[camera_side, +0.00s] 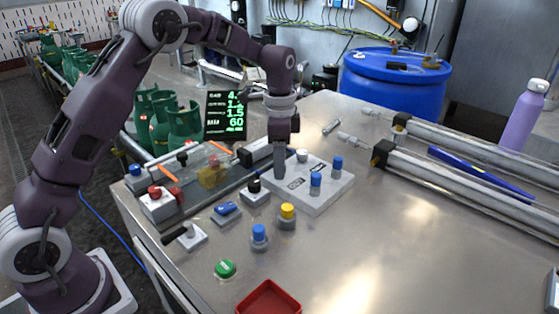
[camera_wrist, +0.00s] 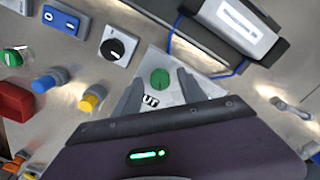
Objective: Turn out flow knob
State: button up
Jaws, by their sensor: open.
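A grey valve block (camera_side: 325,195) lies on the steel table, with blue-topped knobs (camera_side: 316,180) on it. In the wrist view a round green-topped knob (camera_wrist: 160,78) sits on a pale block, beside a partly covered label ending in "UT" (camera_wrist: 150,101). My gripper (camera_side: 280,172) points down at the left end of the block in the side view, where it hides what lies between its fingers. In the wrist view the fingers of my open gripper (camera_wrist: 160,84) stand on either side of the green-topped knob. I cannot tell whether they touch it.
A black rotary knob (camera_side: 253,187), a blue rocker switch (camera_side: 227,209), a yellow-topped knob (camera_side: 287,211) and a green button (camera_side: 225,269) stand close by. A red tray (camera_side: 268,298) is at the front. Long metal cylinders (camera_side: 450,175) lie to the right.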

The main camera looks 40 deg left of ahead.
grip_shut()
jog(key=shift+n, duration=0.3)
jog(key=n, duration=0.3)
jog(key=shift+n, duration=0.4)
jog(key=n, duration=0.4)
jog(key=shift+n, duration=0.3)
jog(key=n, duration=0.4)
jog(key=shift+n, duration=2.5)
